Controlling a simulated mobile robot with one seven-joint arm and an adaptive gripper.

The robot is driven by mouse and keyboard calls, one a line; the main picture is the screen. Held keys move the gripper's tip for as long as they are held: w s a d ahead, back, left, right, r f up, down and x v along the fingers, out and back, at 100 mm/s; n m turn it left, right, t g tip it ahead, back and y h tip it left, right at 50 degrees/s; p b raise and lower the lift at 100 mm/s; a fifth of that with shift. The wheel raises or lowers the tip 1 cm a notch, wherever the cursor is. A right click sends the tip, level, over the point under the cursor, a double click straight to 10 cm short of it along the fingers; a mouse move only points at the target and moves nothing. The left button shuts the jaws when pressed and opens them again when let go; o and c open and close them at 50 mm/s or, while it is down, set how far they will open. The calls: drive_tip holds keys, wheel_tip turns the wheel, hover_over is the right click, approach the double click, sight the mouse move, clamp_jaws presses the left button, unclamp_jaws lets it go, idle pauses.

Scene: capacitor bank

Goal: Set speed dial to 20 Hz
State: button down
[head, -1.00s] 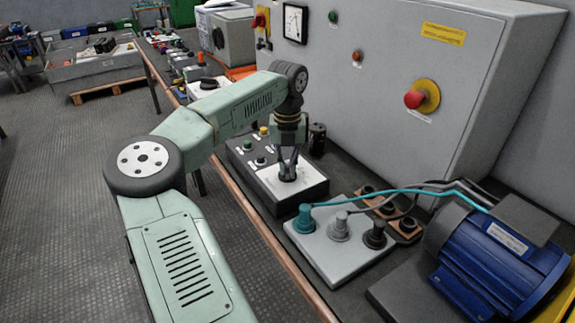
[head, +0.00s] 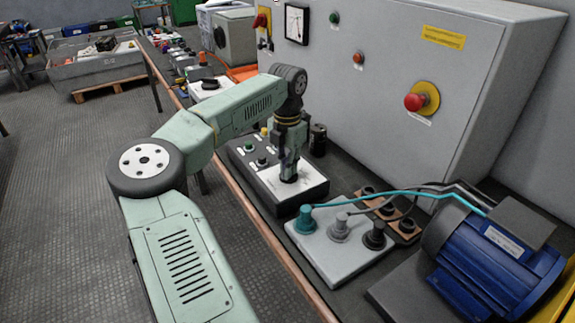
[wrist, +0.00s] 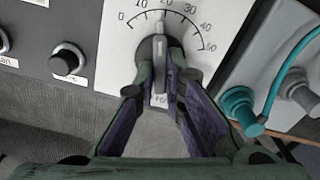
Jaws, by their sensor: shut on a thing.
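The speed dial (wrist: 160,42) is a dark round knob with a raised grey bar, on a white plate with a scale from 0 to 50. Its bar points up at about the 20 mark in the wrist view. My gripper (wrist: 158,68) is shut on the dial, one finger on each side of the knob. In the head view my gripper (head: 289,174) reaches down onto the white scale plate (head: 304,184) of the black control box. There the fingers hide most of the knob.
Small black knobs (head: 261,162) sit left of the plate. A grey panel with a red emergency button (head: 414,102) stands behind. Right of the box are a terminal plate with a teal plug (head: 304,220), cables and a blue motor (head: 490,262).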

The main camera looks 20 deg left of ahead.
drive_tip(key=shift+w+m, duration=0.1)
drive_tip(key=shift+m, duration=0.5)
drive_tip(key=c, duration=1.7)
unclamp_jaws()
wheel_tip(320, 180, up, 12)
drive_tip(key=shift+r, duration=0.1)
